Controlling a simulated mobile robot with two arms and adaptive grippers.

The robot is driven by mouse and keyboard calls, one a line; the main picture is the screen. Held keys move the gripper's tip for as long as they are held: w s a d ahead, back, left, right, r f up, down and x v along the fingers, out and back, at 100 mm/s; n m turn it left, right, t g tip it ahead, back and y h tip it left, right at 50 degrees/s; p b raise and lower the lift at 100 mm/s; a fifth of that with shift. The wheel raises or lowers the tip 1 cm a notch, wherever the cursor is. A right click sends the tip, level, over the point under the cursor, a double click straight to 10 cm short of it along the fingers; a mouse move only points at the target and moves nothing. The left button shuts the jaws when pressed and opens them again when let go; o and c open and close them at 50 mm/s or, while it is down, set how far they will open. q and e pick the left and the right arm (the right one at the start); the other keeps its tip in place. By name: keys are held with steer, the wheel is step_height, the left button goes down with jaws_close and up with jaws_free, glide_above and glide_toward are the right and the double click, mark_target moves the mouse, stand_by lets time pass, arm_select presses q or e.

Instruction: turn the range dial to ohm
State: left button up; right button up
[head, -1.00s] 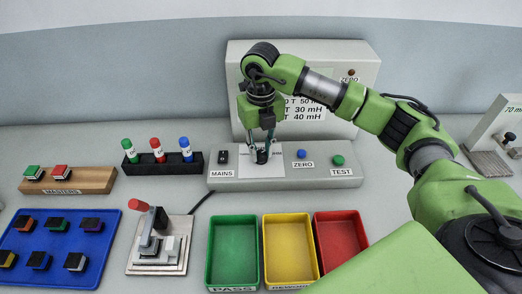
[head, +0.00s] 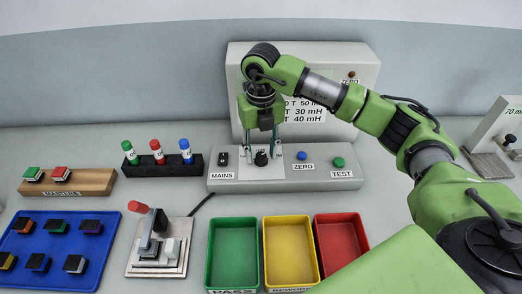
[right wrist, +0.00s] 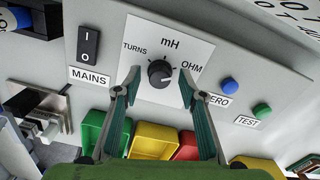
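The range dial (head: 261,158) is a black round knob on a white plate on the grey tester's sloped front panel. In the right wrist view the dial (right wrist: 160,74) has TURNS printed at its left, mH above and OHM (right wrist: 191,66) at its right. A small pale mark shows on the knob, but I cannot tell for sure which label it points to. My right gripper (head: 263,146) is open and empty above the dial, its fingers apart on either side and not touching it. It also shows in the right wrist view (right wrist: 155,92). My left gripper is out of view.
The MAINS switch (head: 223,159) is left of the dial; the blue ZERO button (head: 302,155) and green TEST button (head: 339,162) are right. Green (head: 210,250), yellow (head: 267,250) and red (head: 318,250) trays stand in front. A lever fixture (head: 152,245) stands front left.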

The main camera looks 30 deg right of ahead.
mark_target(261, 154)
step_height(261, 154, up, 12)
stand_by(0.6)
stand_by(0.5)
